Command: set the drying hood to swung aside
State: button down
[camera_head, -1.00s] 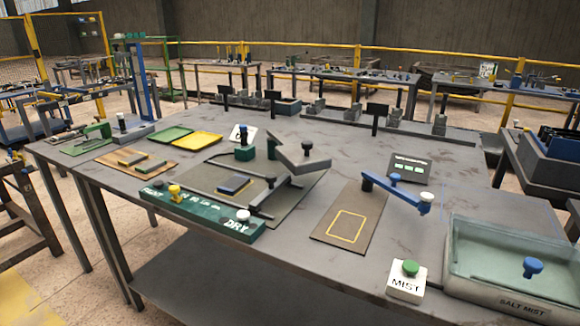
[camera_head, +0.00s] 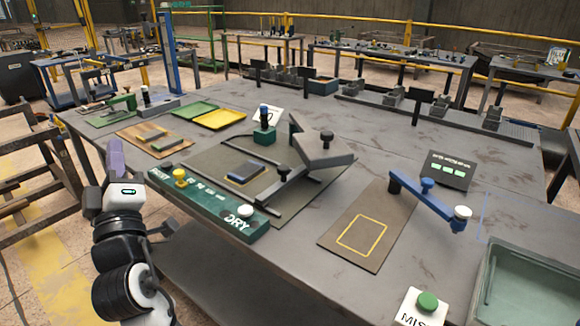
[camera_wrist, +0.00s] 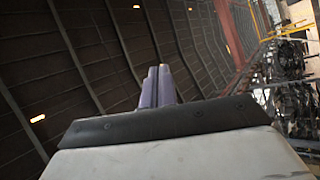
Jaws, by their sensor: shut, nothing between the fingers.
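A small blue-grey block (camera_head: 245,173) lies on the mat, not under the slab. My gripper (camera_head: 115,150) is at the table's left front side, pointing up, well apart from the hood.
A glass-like tank (camera_head: 530,280) and MIST button (camera_head: 427,301) are at front right. Yellow and green trays (camera_head: 218,119) lie behind left.

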jog(key=w+d+f+m+g+h, duration=0.1)
jog(key=w+d+f+g+h, duration=0.1)
jog(key=d+h, duration=0.4)
jog(key=w+d+f+m+g+h, duration=0.1)
jog(key=w+d+f+g+h, duration=0.1)
jog(key=w+d+f+h, duration=0.2)
jog(key=w+d+f+m+g+h, duration=0.2)
jog(key=w+d+f+h, duration=0.1)
jog(key=d+f+h, duration=0.4)
jog(key=shift+w+d+f+g+h, duration=0.15)
jog(key=shift+d+h, duration=0.1)
jog(key=shift+d, duration=0.7)
jog(key=shift+s+d+f+g+h, duration=0.15)
jog(key=shift+d+h, duration=0.1)
jog(key=shift+d, duration=0.65)
jog(key=shift+w+d, duration=0.25)
jog(key=shift+w, duration=0.05)
jog(key=p, duration=0.2)
send_near(307, 160)
jog(key=w, duration=0.4)
jog(key=shift+w+d+f, duration=0.1)
jog(key=shift+w+d, duration=0.4)
jog(key=shift+d, duration=0.25)
jog(key=shift+w+d, duration=0.2)
jog(key=shift+d, duration=0.4)
